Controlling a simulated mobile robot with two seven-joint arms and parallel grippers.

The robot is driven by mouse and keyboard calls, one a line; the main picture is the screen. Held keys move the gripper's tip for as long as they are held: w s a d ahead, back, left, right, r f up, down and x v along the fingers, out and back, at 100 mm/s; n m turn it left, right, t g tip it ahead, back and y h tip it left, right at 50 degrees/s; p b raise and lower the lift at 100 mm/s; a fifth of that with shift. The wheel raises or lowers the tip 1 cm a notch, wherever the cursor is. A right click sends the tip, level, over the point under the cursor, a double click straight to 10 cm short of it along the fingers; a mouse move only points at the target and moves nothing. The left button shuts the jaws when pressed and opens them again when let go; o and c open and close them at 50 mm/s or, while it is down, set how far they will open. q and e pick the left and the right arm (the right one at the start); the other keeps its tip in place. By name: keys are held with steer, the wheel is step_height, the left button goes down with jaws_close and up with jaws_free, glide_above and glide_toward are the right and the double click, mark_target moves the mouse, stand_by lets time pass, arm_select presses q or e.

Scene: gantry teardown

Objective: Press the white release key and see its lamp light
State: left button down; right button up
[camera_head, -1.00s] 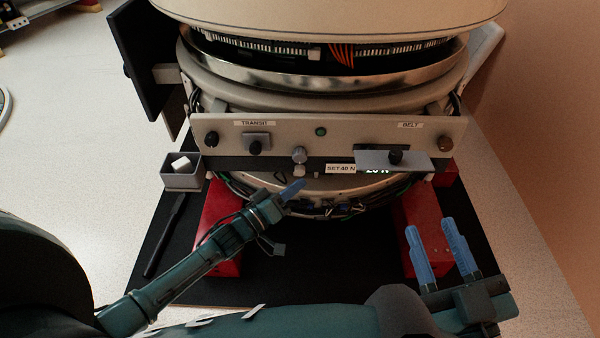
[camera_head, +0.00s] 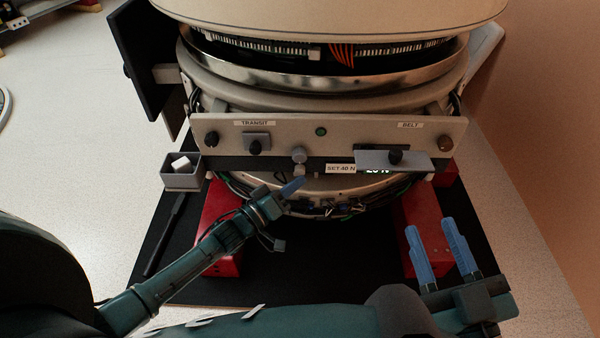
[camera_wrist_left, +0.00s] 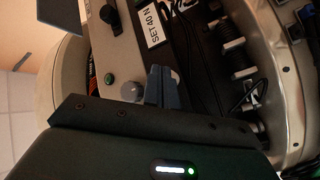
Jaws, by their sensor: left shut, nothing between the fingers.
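The control panel (camera_head: 225,131) spans the front of the round machine. A grey round knob (camera_head: 299,154) sits at its lower middle, with a small pale piece (camera_head: 299,168) just under it; I cannot tell surely whether this is the white release key. My left gripper (camera_head: 302,181) is shut and empty, its blue fingertips just below that piece; contact cannot be told. In the left wrist view the shut fingers (camera_wrist_left: 163,76) lie beside the grey knob (camera_wrist_left: 131,91). A round green lamp (camera_head: 320,132) looks dark. My right gripper (camera_head: 429,227) is open and empty at lower right.
A grey tray (camera_head: 181,182) with a white block (camera_head: 181,162) is left of the panel. A "SET 40 N" label (camera_head: 341,169) sits beside a lit, partly covered readout (camera_head: 377,171). Red blocks (camera_head: 221,213) and loose cables lie below. A dark tool (camera_head: 165,235) lies on the black mat.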

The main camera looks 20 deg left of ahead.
arm_select(q)
steer(key=shift+w+a, duration=0.15)
steer(key=shift+w, duration=0.35)
stand_by(0.3)
steer(key=shift+s, duration=0.1)
steer(key=shift+s+d+p, duration=0.25)
steer(key=shift+s+p, duration=0.3)
steer(key=shift+s, duration=0.3)
steer(key=shift+s+d+p, duration=0.3)
steer(key=shift+s+p, duration=0.25)
steer(key=shift+s, duration=0.4)
steer(key=shift+s+d+p, duration=0.25)
steer(key=shift+s+p, duration=0.35)
steer(key=shift+s, duration=0.35)
steer(key=shift+s+d+p, duration=0.3)
steer(key=shift+s+p, duration=0.25)
steer(key=shift+s, duration=0.4)
